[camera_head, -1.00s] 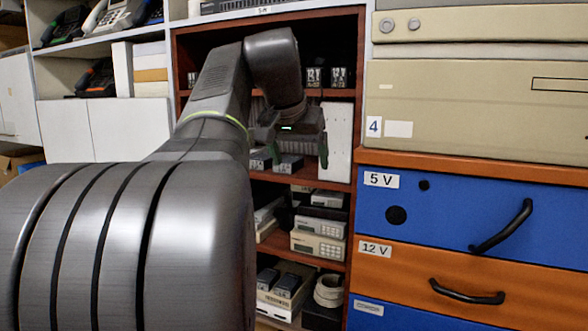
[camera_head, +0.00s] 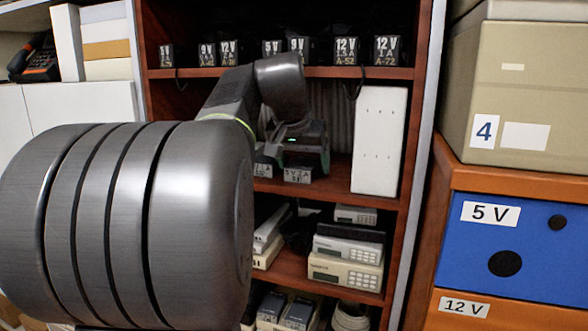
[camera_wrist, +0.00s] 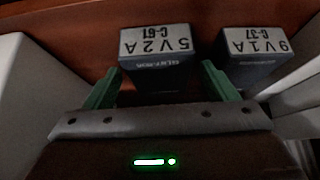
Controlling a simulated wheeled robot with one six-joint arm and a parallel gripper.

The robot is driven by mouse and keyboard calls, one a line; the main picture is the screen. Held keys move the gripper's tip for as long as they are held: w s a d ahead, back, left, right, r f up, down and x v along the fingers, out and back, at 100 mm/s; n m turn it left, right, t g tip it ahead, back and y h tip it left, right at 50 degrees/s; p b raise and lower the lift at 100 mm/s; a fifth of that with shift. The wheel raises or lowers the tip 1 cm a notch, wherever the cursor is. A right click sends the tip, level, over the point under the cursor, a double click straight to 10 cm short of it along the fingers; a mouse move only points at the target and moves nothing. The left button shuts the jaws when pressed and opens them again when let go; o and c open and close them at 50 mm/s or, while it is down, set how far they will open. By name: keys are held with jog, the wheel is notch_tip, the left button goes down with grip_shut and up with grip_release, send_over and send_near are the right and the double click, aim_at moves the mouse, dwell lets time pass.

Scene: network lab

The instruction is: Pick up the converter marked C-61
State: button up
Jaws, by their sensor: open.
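The converter marked C-61 (camera_wrist: 157,62) is a dark box with a white label on its front, "5V 2A C-61", upside down in the wrist view. It also shows on the cabinet's middle shelf in the head view (camera_head: 298,176), partly hidden by my gripper. My gripper (camera_wrist: 162,88) is open and empty. Its green fingers are at either side of the C-61 converter's near end, and I cannot tell whether they touch it. In the head view my gripper (camera_head: 298,152) is just above the converter's front.
A second converter, marked C-37 (camera_wrist: 258,62), stands close beside the right finger in the wrist view. A white upright box (camera_head: 378,140) stands right of the converters. Several converters (camera_head: 345,50) line the shelf above. Boxed devices (camera_head: 346,272) fill the shelf below.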

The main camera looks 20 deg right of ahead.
jog(key=shift+f, duration=0.15)
jog(key=c, duration=1.2)
jog(key=shift+c, duration=0.2)
